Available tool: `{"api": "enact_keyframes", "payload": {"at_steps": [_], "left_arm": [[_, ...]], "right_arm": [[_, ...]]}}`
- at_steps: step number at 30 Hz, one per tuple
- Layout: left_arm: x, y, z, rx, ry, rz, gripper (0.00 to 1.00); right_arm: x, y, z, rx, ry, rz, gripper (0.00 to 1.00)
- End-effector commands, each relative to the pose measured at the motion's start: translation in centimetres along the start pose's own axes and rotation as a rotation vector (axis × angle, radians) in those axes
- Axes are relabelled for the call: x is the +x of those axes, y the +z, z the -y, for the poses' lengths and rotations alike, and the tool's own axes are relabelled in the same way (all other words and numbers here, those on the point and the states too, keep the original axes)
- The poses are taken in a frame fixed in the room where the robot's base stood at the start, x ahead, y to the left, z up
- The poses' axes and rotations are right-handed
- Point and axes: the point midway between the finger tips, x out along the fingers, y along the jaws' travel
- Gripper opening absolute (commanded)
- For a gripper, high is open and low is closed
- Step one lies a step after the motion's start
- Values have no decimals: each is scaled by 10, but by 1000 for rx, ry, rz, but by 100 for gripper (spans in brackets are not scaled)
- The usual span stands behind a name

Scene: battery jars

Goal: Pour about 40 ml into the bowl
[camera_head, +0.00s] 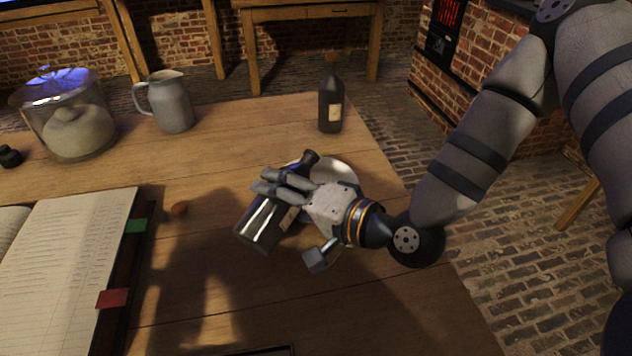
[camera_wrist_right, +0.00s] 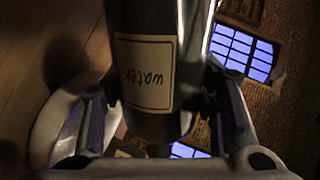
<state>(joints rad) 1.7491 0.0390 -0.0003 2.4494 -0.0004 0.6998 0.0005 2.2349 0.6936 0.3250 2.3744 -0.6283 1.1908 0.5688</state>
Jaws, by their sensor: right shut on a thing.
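My right gripper (camera_head: 276,186) is shut on a dark glass bottle (camera_head: 262,224). The bottle is tilted, with its base toward the lower left and its neck (camera_head: 309,158) toward the upper right. In the right wrist view the bottle (camera_wrist_right: 150,18) sits between the fingers, and its label reads "water" (camera_wrist_right: 146,72). A white bowl (camera_head: 342,172) is on the table, partly hidden behind the gripper and bottle. The neck appears over or near its left rim. A pale curved rim, likely the bowl (camera_wrist_right: 50,128), shows in the right wrist view. No liquid stream is visible. My left gripper is out of view.
A second dark bottle (camera_head: 331,104) stands upright near the table's far edge. A grey pitcher (camera_head: 170,104) and a glass jar (camera_head: 78,126) stand at the back left.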

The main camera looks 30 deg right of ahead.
Motion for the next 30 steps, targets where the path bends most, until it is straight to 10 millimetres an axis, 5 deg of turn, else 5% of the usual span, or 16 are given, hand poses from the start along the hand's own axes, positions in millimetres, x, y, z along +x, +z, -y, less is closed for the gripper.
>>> {"api": "enact_keyframes", "payload": {"at_steps": [13,17,24,30], "left_arm": [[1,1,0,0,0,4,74],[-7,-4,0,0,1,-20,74],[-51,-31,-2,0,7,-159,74],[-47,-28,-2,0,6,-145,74]], "right_arm": [[1,-3,-1,-52,-2,-14,11],[2,-10,-4,-245,-5,-68,11],[-8,-41,37,-535,-32,-162,11],[-9,-45,42,-833,-13,-227,11]]}}
